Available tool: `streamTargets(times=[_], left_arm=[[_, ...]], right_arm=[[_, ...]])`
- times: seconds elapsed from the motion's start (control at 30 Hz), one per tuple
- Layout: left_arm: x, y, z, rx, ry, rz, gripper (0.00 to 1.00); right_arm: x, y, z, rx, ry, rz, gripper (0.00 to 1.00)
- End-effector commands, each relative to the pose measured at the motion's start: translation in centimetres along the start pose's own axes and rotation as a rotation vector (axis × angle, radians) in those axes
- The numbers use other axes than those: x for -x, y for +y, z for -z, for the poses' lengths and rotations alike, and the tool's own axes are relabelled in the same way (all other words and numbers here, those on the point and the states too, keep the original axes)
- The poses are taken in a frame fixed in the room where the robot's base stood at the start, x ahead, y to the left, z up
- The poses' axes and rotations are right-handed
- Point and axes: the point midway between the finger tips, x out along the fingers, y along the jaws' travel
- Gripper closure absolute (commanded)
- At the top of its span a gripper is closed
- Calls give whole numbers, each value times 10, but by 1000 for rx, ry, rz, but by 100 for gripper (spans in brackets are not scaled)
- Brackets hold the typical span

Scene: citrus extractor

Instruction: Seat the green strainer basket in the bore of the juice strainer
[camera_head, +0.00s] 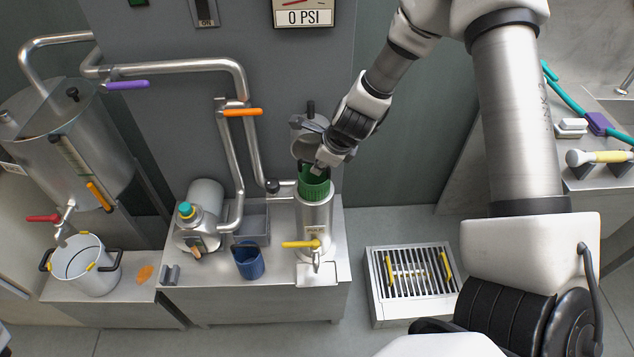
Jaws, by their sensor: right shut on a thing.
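The green strainer basket (314,183) is at the mouth of the steel juice strainer (316,222), with its upper part showing above the rim. Its lower part is hidden, so I cannot tell how deep it sits in the bore. My right gripper (319,168) is shut on the basket's upper edge, directly above the strainer. The strainer stands upright on the steel bench, with a yellow-handled valve (301,244) low on its front. The strainer's lid (306,148) appears swung open behind the basket, partly hidden by my gripper. My left gripper is not in view.
A blue cup (248,261) stands left of the strainer, near a pump (202,212). Steel pipes with an orange handle (243,112) rise behind. A pot (86,265) and a tank (70,140) are at left. A slatted floor grate (414,283) lies right of the bench.

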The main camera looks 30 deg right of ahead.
Motion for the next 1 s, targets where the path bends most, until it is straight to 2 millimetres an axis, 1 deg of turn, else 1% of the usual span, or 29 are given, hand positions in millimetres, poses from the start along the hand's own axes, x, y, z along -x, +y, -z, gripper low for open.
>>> streamTargets(times=[0.03, 0.13, 0.37, 0.53, 0.57, 0.6, 0.87, 0.97, 1.0], left_arm=[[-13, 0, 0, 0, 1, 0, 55], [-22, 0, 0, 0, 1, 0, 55], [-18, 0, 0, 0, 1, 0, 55], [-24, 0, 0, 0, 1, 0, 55], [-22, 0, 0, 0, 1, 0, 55], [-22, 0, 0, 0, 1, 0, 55], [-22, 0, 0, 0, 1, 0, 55], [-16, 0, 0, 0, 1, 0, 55], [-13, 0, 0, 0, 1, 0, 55]], right_arm=[[-14, 3, 6, 1, 1, 0, 100], [-27, 6, 11, 2, 1, 0, 100], [-26, 5, 10, 1, -1, 0, 100], [-30, 6, 12, 1, -1, 0, 100], [-29, 6, 12, 1, -1, 0, 79], [-29, 6, 12, 1, 0, 0, 65], [-28, 6, 12, 1, -1, 0, 65], [-24, 5, 10, 1, -1, 0, 65], [-19, 4, 9, 0, -1, 0, 65]])
